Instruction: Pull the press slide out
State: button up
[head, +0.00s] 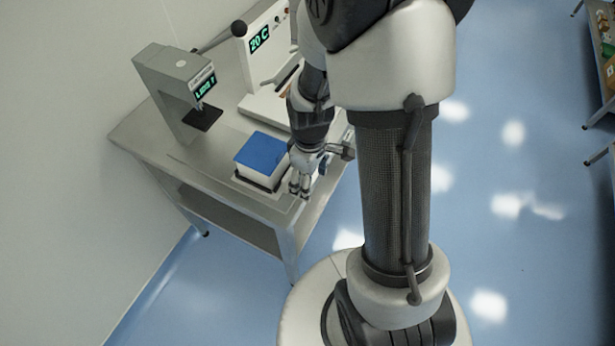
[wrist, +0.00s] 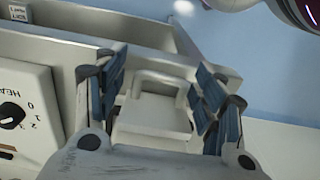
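A pale handle (wrist: 160,100) stands out from a pale slide-like part in the middle of the wrist view. My gripper (wrist: 162,98) is open, with one blue-padded finger on each side of the handle; I cannot tell whether either pad touches it. In the head view my gripper (head: 300,186) points down near the table's front right edge, beside a white box with a blue top (head: 262,150). The handle cannot be made out there. A white machine with a "20 C" display (head: 258,40) stands behind, partly hidden by my arm.
In the wrist view, a panel with a black heat knob (wrist: 11,115) is close on the left. In the head view, a grey machine with a green display (head: 175,80) stands at the table's left. Blue floor (head: 500,160) is open to the right of the metal table (head: 180,165).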

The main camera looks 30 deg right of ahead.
jog(key=shift+a, duration=0.1)
jog(key=shift+r, duration=0.25)
notch_tip(320, 180, up, 12)
jog(key=shift+f, duration=0.2)
dwell(0.4)
